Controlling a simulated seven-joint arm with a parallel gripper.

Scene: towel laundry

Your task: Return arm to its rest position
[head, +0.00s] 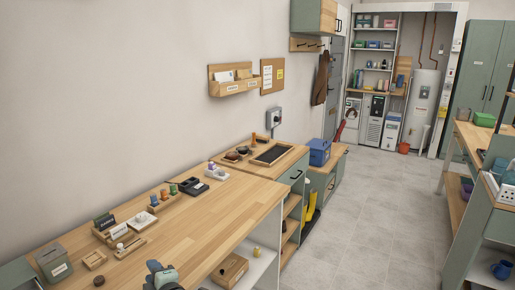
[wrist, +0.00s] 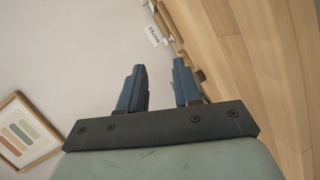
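My gripper (wrist: 160,68) shows in the wrist view with its two blue fingers apart and nothing between them. In the head view a grey-blue part of my arm (head: 162,276) shows at the bottom edge, in front of the wooden worktop (head: 200,220). The fingers cannot be made out clearly there. In the wrist view the worktop (wrist: 245,70) fills the right side and the pale wall (wrist: 60,50) fills the left, so the view is tilted. No towel can be made out in either view.
A green-grey box (head: 55,263), small signs (head: 104,222) and wooden trays (head: 130,245) stand along the worktop's wall side. A wooden box (head: 230,268) sits on the shelf below. A framed picture (wrist: 25,132) hangs on the wall. The worktop's middle is bare.

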